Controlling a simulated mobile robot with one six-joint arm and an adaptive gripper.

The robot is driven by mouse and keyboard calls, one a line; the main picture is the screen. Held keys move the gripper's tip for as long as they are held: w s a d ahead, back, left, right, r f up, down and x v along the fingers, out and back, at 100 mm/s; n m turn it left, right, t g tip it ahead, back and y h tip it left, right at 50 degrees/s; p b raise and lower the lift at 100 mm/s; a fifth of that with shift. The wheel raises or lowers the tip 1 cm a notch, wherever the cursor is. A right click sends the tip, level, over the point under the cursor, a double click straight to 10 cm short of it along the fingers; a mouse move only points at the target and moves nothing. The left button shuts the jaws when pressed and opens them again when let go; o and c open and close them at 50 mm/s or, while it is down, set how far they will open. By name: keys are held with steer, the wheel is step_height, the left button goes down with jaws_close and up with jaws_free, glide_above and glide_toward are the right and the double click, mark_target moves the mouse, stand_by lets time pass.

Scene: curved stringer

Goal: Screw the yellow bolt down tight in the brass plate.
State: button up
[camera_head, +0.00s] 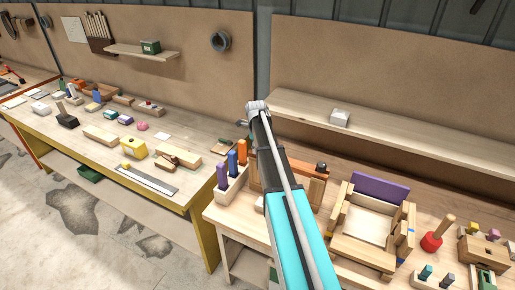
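A small yellow piece (474,228) stands on a wooden block at the right end of the near bench; it may be the yellow bolt, but it is too small to tell. I cannot make out the brass plate. My arm reaches up from the bottom middle across the near bench, with its far end in front of the back wall. I cannot make out my gripper or its fingers at that end.
The near bench holds a wooden box frame with a purple board (380,189), a red base with a peg (432,242), and a rack with coloured handles (232,185). A long bench (185,198) at left carries several blocks and a yellow box (133,148). A shelf (415,135) runs behind.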

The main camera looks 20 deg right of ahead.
steer(key=shift+o, duration=0.3)
steer(key=shift+a+f+m, duration=0.1)
steer(key=shift+a+m, duration=0.05)
steer(key=shift+m, duration=1.55)
steer(key=o, duration=1.2)
steer(key=shift+w, duration=0.1)
